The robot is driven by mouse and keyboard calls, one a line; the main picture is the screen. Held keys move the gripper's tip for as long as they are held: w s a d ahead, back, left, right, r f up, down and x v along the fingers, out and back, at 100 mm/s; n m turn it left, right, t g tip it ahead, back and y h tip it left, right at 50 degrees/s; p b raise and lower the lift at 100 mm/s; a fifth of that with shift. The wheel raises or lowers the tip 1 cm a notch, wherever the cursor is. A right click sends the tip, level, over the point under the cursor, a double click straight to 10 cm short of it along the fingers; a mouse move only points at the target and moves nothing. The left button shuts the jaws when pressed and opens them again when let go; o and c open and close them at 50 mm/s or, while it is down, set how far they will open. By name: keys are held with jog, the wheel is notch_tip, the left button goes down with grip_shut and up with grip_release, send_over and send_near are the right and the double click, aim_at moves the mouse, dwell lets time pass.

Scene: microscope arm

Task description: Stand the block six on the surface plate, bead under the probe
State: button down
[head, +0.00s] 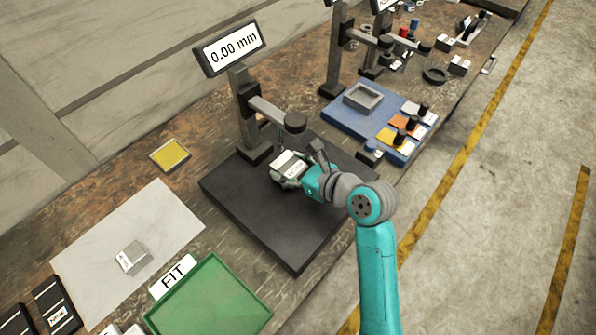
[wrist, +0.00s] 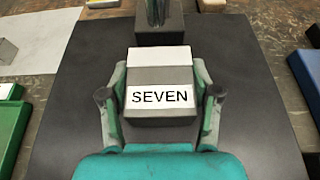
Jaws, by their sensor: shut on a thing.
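My gripper (head: 292,180) is shut on a grey block with a white top part (head: 289,163). In the wrist view the block's label (wrist: 160,96) reads SEVEN, not six. The fingers grip its left and right sides. It is over the dark surface plate (head: 240,215), just in front of the probe arm (head: 268,108); I cannot tell if it touches the plate. The probe tip and any bead are not clear. The display (head: 234,49) reads 0.00 mm. Another grey block (head: 131,258) lies on the pale sheet; its label is unreadable here.
A green tray (head: 262,297) and a FIT sign (head: 173,277) are left of the plate. A yellow pad (head: 170,154) lies behind. A blue board (head: 345,120) with a grey tray and coloured pads is right. The plate's front left is clear.

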jog(key=shift+w+a+f, duration=0.3)
jog(key=shift+a+f, duration=0.05)
jog(key=shift+f, duration=0.25)
jog(key=shift+f, duration=0.15)
jog(key=shift+c, duration=1.2)
grip_release()
jog(key=shift+f, duration=0.1)
jog(key=shift+r, duration=0.2)
jog(key=v, duration=1.2)
jog(key=shift+f, duration=0.1)
jog(key=shift+s+d, duration=0.1)
